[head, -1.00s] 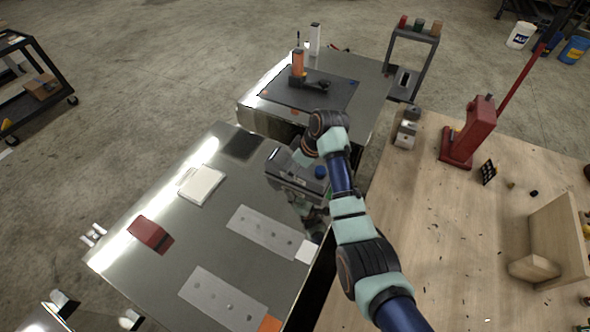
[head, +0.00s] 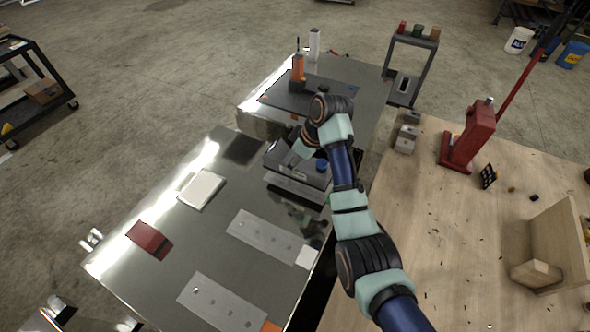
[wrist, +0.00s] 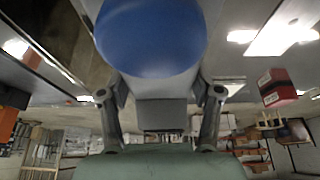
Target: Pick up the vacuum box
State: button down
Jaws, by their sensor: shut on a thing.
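The vacuum box (head: 312,177) is a dark grey, low box with a blue round knob, at the right side of the near metal trailer top (head: 190,240). It appears raised a little, with a reflection below it. My gripper (head: 300,150) reaches down onto it, partly hidden by my arm in the head view. In the wrist view, my gripper (wrist: 160,98) has a finger on each side of a grey block, part of the box, and is shut on it. The blue knob (wrist: 150,38) fills the top middle there.
A white pad (head: 201,190), a red block (head: 150,240) and perforated plates (head: 262,235) lie on the near trailer. The far trailer (head: 365,90) carries a dark mat and an orange tool. A wooden bench (head: 440,240) with a red press (head: 470,140) stands on the right.

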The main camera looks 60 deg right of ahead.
notch_tip(320, 180, up, 9)
jog(key=shift+w+d+r+b, duration=0.1)
jog(key=shift+b, duration=0.2)
notch_tip(320, 180, up, 6)
jog(key=p, duration=0.5)
jog(key=shift+f, duration=0.2)
